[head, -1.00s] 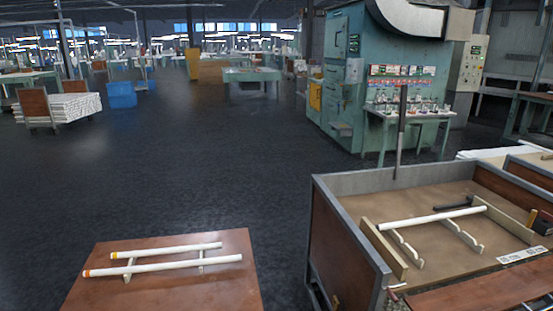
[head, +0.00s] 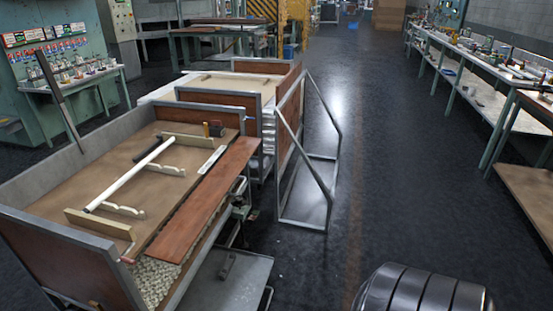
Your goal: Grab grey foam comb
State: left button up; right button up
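Two pale scalloped strips lie in the open-topped cart (head: 68,260) at the left of the head view. The near comb-like strip (head: 125,210) is beside a wooden bar. The far comb-like strip (head: 166,169) is farther back. They look off-white or pale grey; I cannot tell if either is foam. Neither of my grippers is in view.
A wooden board (head: 205,200) lies along the cart's right side. A dark-handled tool (head: 153,150) is behind the tube. A metal frame (head: 306,155) stands right of the cart. Open floor (head: 370,190) runs to a long bench (head: 470,75). A dark ribbed shape fills the bottom right.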

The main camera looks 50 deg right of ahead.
aim_at(223, 275)
jog(key=z, duration=1.2)
jog(key=i+l+u, duration=0.2)
jog(key=i+l, duration=0.15)
jog(key=l, duration=0.15)
